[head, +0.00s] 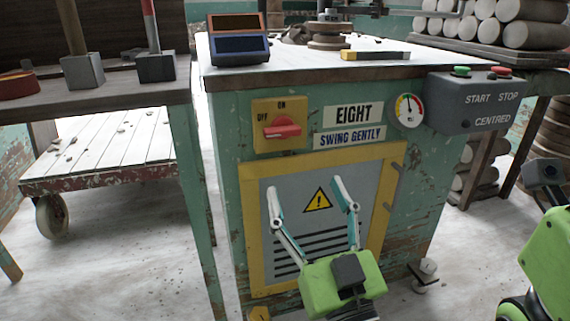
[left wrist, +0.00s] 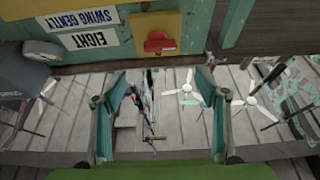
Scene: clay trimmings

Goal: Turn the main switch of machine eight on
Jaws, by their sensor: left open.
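The main switch is a red knob (head: 282,129) on a yellow plate (head: 292,146) on the green front of machine eight (head: 226,150). OFF is marked at its left and ON above it. The red handle lies roughly level, its end on the OFF side. My left gripper (head: 305,185) is open and empty, below the switch and in front of the warning panel. In the left wrist view the picture is inverted, and the knob (left wrist: 158,42) shows beyond the gap between the open fingers (left wrist: 162,72). Part of my right arm (head: 545,260) shows at the right edge; its fingers are hidden.
An EIGHT sign (head: 353,113), a gauge (head: 408,111) and a grey START/STOP box (head: 475,103) sit right of the switch. A wooden table (head: 100,98) stands close at left. The machine's top holds bins (head: 238,48) and a yellow-marked tool (head: 375,55).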

